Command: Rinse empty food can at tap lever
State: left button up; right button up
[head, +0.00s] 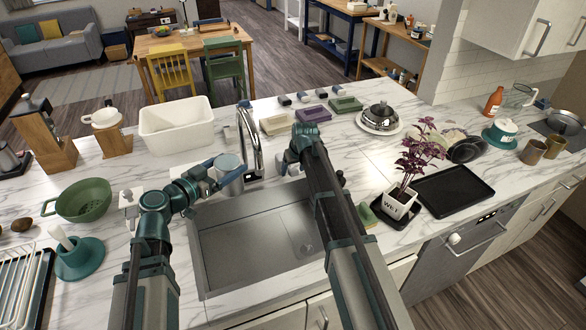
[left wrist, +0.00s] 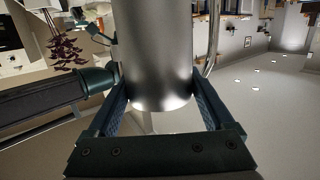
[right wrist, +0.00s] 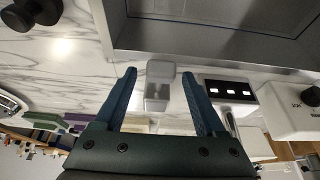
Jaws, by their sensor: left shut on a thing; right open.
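A plain metal can (head: 230,178) is held upright over the back left part of the sink (head: 255,238). My left gripper (head: 222,166) is shut on the can; in the left wrist view the can (left wrist: 157,55) fills the space between the fingers. The curved metal tap (head: 255,140) stands behind the sink, close to the can. My right gripper (head: 292,155) is to the right of the tap. In the right wrist view my right gripper (right wrist: 160,100) is open, with a small pale block-like part (right wrist: 158,85) between its fingers.
A white tub (head: 177,125) stands behind left, and a green colander (head: 84,200) is at left. A potted purple plant (head: 400,195) and a black tray (head: 455,190) are right of the sink. Cloth-like blocks (head: 310,115) lie behind the tap.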

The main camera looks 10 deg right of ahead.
pick_arm(q)
notch_tip(320, 180, up, 10)
jog(key=p, duration=0.9)
jog(key=shift+p, duration=0.35)
pick_arm(e)
jog(key=v, duration=1.1)
